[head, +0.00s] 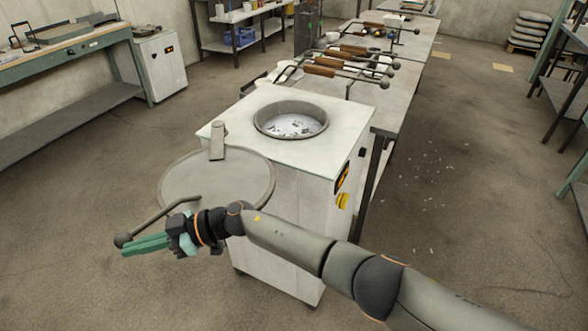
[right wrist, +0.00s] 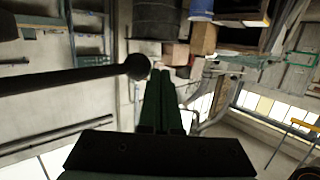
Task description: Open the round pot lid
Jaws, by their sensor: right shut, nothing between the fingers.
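The round grey pot lid (head: 228,178) is swung out to the left of the white furnace box (head: 285,155), attached by a hinge post (head: 217,140) at the box's left edge. The pot opening (head: 291,121) in the box top is uncovered, with greyish contents inside. The lid's bar handle (head: 158,220) with a ball end sticks out toward the front left. My right gripper (head: 124,249) is shut and empty, beside and just below the handle's ball end in the head view. In the right wrist view the handle (right wrist: 70,77) passes left of the closed fingers (right wrist: 161,100). My left gripper is out of view.
A metal table (head: 400,75) with several wooden-handled ladles (head: 335,68) stands behind and right of the box. A workbench (head: 70,50) is at the left. Open floor (head: 470,190) lies to the right.

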